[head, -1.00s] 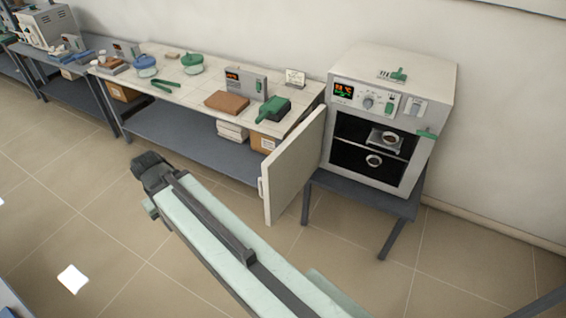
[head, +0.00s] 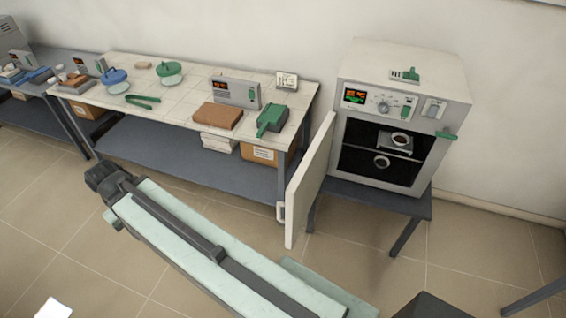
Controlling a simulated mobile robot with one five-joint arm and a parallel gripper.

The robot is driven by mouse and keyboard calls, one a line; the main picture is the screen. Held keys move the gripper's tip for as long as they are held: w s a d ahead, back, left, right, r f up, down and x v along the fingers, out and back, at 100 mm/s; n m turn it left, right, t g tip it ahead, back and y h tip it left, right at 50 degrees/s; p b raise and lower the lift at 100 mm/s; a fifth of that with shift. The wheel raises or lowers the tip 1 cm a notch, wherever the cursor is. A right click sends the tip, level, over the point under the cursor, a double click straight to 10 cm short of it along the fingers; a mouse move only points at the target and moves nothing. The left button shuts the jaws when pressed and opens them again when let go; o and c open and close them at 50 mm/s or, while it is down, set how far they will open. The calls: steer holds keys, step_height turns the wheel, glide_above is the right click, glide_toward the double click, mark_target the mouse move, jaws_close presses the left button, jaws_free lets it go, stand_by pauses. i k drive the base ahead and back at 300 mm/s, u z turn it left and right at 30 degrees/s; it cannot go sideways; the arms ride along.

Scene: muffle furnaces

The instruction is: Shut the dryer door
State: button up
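The dryer (head: 402,66) is a white box oven on a grey stand at the right. Its door (head: 309,182) stands wide open, hinged on the left side and swung out toward me, with a pale handle (head: 281,212) near its free edge. The dark chamber (head: 366,143) shows small round dishes on a rack and below it. A green latch (head: 446,135) sits at the right of the front. My gripper (head: 96,178) is at the left end of my arm, well left of the door and apart from it. Its fingers are too dark and small to read.
A tiled bench (head: 180,107) left of the dryer holds a brown block, a grey meter box, green tongs and blue and green lidded dishes. A grey stand (head: 372,197) carries the dryer.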

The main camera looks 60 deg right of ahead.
mark_target(301, 193)
steer(key=u, duration=0.05)
steer(key=i, duration=0.85)
steer(key=z, duration=2.55)
